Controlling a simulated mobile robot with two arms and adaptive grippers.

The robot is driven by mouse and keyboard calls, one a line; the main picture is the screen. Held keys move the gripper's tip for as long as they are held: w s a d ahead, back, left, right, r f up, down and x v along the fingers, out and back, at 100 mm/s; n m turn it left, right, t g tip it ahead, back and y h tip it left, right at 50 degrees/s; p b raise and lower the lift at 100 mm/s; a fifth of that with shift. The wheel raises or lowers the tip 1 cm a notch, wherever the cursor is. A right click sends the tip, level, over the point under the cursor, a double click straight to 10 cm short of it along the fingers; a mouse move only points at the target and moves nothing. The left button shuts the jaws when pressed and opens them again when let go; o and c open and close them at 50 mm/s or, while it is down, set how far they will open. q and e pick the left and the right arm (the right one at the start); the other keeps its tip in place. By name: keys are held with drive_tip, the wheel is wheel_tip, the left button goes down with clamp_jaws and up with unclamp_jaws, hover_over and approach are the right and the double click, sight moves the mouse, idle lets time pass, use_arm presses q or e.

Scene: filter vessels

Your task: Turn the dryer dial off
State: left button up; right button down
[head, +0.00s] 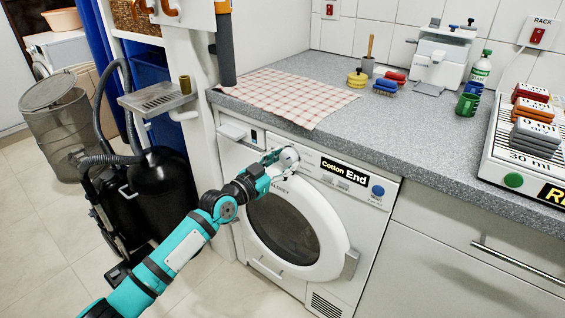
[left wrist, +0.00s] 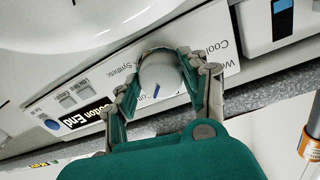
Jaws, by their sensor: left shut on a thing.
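The dryer (head: 300,205) stands under the grey counter, its round door closed. Its panel display (head: 343,172) reads "Cotton End"; the display also shows in the left wrist view (left wrist: 86,117). The round white dial (left wrist: 160,76) with a blue pointer mark sits on the panel, with printed programme words around it, partly hidden by the fingers. My left gripper (head: 283,160) is at the panel. In the left wrist view my left gripper (left wrist: 163,75) has its two fingers on either side of the dial, shut on it. My right gripper is not in view.
A checked cloth (head: 284,97) lies on the counter above the dryer. A blue button (head: 378,190) is at the panel's right end. A black vacuum (head: 160,190) with a hose stands left of the dryer. A drawer handle (head: 518,265) juts out at the right.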

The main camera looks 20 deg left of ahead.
use_arm(q)
drive_tip(key=n, duration=0.4)
drive_tip(key=shift+n, duration=0.3)
drive_tip(key=shift+n+t, duration=0.3)
drive_tip(key=shift+n, duration=0.8)
drive_tip(key=shift+d+n, duration=0.1)
drive_tip(key=shift+n, duration=0.8)
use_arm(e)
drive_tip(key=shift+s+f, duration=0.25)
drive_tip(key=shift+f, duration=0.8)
use_arm(q)
drive_tip(key=o, duration=1.2)
drive_tip(key=shift+c, duration=0.2)
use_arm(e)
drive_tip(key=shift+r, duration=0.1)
